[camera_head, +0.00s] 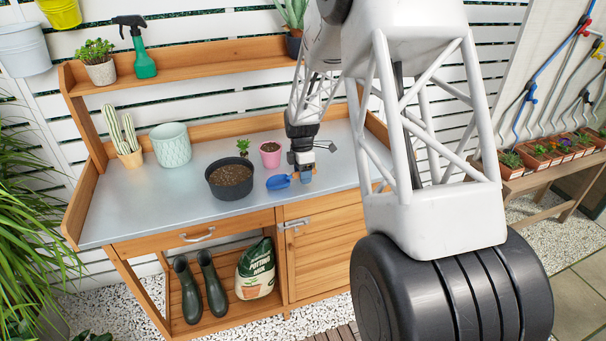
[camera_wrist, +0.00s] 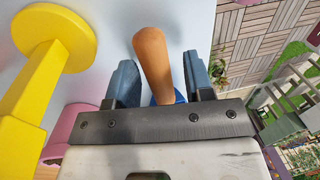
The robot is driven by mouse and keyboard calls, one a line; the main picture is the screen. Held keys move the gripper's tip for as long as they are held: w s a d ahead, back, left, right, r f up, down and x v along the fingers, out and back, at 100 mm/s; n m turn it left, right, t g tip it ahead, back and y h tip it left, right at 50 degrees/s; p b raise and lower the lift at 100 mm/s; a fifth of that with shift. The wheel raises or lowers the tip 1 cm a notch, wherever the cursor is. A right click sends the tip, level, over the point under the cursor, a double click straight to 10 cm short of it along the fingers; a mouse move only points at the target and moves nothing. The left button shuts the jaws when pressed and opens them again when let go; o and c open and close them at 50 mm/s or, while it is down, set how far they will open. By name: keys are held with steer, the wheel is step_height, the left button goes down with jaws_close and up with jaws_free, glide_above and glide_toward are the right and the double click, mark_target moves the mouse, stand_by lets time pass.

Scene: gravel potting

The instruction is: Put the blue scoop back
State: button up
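The blue scoop (camera_head: 278,182) lies on the grey bench top, right of the dark pot of soil. My gripper (camera_head: 304,176) is low over the bench at the scoop's right end. In the wrist view the scoop's wooden handle (camera_wrist: 152,60) lies between my two blue-grey fingers (camera_wrist: 160,82). A narrow gap shows on each side of the handle, so my gripper is open around it. A small piece of blue shows beside the handle's near end. The rest of the scoop is hidden in that view by my gripper.
The dark soil pot (camera_head: 230,180) and pink pot (camera_head: 270,154) stand close by, left of my gripper. In the wrist view a yellow object with a round disc (camera_wrist: 55,38) is left of my fingers. The left bench top (camera_head: 130,210) has free room at its front.

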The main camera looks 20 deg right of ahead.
step_height(320, 180, up, 12)
steer(key=w, duration=0.2)
stand_by(0.8)
stand_by(0.4)
steer(key=shift+s+r, duration=0.15)
steer(key=s+a+r+m+t, duration=0.1)
steer(key=s+a+r+m, duration=0.2)
steer(key=s, duration=0.5)
steer(key=s+a+r+m+t, duration=0.1)
steer(key=s+r+m, duration=0.2)
steer(key=s+r, duration=0.35)
steer(key=s+a+r+m, duration=0.3)
steer(key=s, duration=0.6)
steer(key=s+a+m+t, duration=0.2)
steer(key=s+m, duration=0.7)
steer(key=s, duration=1.4)
steer(key=shift+a+f, duration=0.35)
steer(key=shift+a, duration=0.2)
